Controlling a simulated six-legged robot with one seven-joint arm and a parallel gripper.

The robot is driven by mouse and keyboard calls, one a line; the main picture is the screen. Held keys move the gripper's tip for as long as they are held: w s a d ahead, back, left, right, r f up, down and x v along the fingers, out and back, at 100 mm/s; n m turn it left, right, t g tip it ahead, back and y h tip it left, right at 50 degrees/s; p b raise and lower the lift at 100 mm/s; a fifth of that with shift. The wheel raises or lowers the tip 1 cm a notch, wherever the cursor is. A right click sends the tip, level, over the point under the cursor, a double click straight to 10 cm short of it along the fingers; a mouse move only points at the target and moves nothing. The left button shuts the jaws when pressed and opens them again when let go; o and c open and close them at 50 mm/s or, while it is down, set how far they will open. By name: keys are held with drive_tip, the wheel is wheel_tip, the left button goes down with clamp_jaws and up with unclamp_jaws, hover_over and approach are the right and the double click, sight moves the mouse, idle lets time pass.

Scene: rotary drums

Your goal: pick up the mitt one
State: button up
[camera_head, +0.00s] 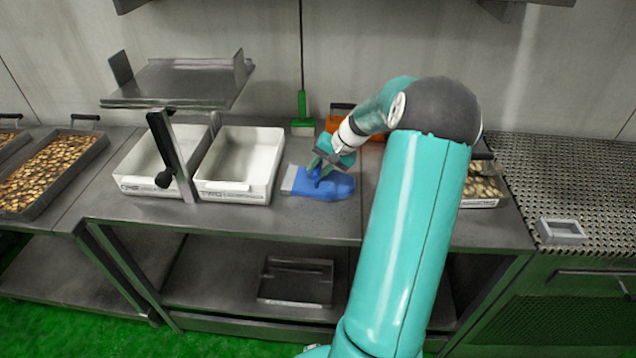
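A blue mitt (338,188) with a pale cuff lies on the metal table, right of the white bins. My gripper (317,171) is at the mitt's upper side, its fingers pointing down and left over it. The fingers are small and dark against the mitt. I cannot tell whether they are open or shut, or whether they touch it. My teal arm comes in from the lower right and hides part of the table.
Two white bins (278,165) stand left of the mitt, under a raised metal scale platform (180,82). An orange item (372,138) and a green brush (303,118) are behind. A filled tray (484,190) is right of my arm. A dark tray (297,284) lies on the lower shelf.

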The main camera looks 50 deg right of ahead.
clamp_jaws()
